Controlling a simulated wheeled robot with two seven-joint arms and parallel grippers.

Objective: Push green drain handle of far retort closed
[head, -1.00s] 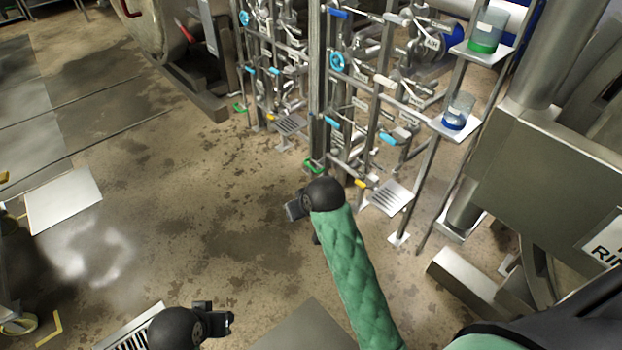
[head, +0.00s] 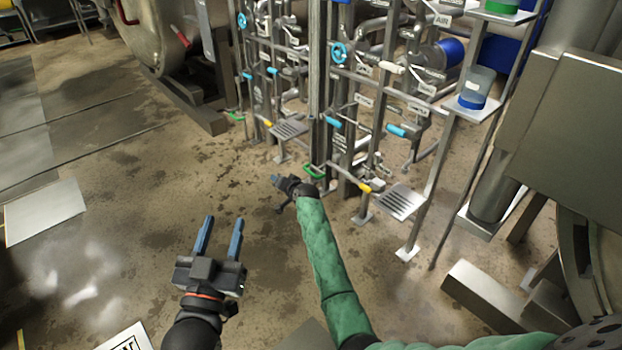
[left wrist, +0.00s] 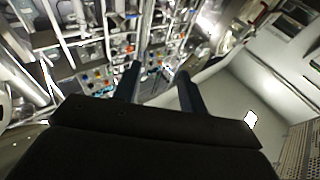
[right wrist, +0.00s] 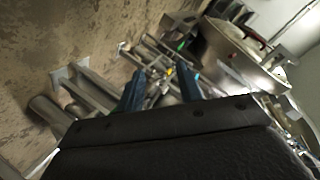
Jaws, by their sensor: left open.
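Two green handles show low on the pipework in the head view. The farther one (head: 236,117) is by the far retort (head: 158,38); the nearer one (head: 314,172) is at the foot of the middle post. My right gripper (head: 278,193) is just left of the nearer green handle, seemingly apart from it. In the right wrist view its two fingers (right wrist: 160,85) are spread with nothing held. My left gripper (head: 223,222) is open and empty above the floor, well short of both handles. Its fingers (left wrist: 158,75) are also spread in the left wrist view.
Blue valve handles (head: 397,131) and yellow-tipped levers (head: 365,188) stick out of the pipe racks. A shelf stand with a blue-based jar (head: 472,101) is at the right, beside a large steel machine (head: 548,130). The floor (head: 140,180) at left is mostly clear.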

